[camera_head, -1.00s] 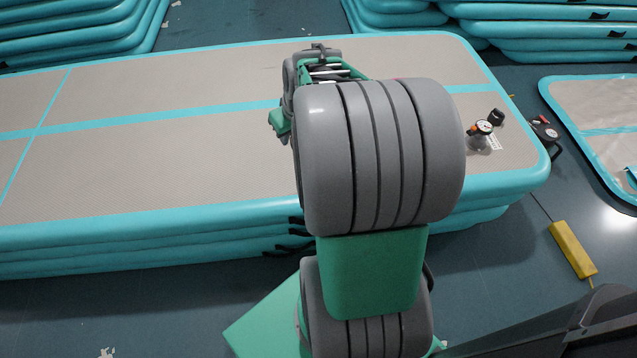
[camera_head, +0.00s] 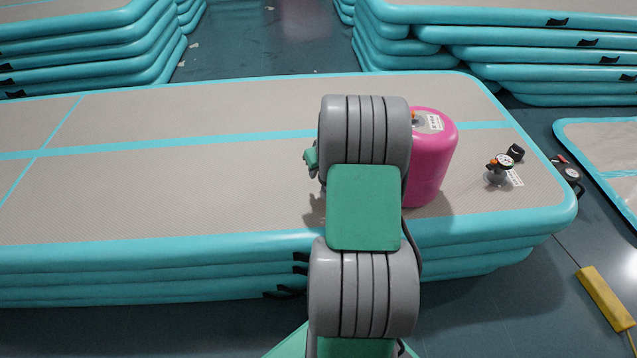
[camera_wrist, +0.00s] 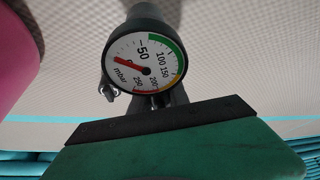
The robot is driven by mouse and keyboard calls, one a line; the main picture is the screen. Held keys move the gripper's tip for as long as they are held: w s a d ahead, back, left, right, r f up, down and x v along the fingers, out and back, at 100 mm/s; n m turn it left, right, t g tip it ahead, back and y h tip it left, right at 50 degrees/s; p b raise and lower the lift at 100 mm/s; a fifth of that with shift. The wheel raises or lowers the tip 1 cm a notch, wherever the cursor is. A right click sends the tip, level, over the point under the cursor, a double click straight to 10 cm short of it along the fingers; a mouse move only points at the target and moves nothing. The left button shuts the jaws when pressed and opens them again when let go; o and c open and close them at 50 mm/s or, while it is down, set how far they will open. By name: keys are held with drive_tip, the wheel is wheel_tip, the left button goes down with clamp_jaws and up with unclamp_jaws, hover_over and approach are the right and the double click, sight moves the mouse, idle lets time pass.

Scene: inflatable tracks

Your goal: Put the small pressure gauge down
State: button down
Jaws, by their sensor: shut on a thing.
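The small pressure gauge (camera_wrist: 142,62) fills the middle of the wrist view. It has a white round dial marked mbar, a red needle, coloured arcs and a dark body above. My gripper (camera_wrist: 158,105) is shut on it, low in that view, with a dark edge on a green part in front. The beige track top (camera_wrist: 240,60) lies behind the gauge. Whether the gauge touches it, I cannot tell.
A pink cylinder (camera_head: 432,160) stands on the track just right of my arm. Farther right are another dial device (camera_head: 499,168) and a black piece (camera_head: 516,152). A yellow block (camera_head: 606,297) lies on the floor. The track's left part is clear.

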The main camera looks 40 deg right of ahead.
wheel_tip(320, 180, down, 4)
drive_tip(key=shift+w+d+r+b, duration=0.1)
drive_tip(key=shift+w+r+b, duration=0.1)
drive_tip(key=shift+b, duration=0.8)
drive_tip(key=shift+s+r, duration=0.1)
drive_tip(key=shift+r, duration=0.05)
drive_tip(key=c, duration=1.3)
unclamp_jaws()
drive_tip(key=shift+f, duration=0.2)
drive_tip(key=shift+o, duration=0.2)
drive_tip(key=shift+r, duration=0.1)
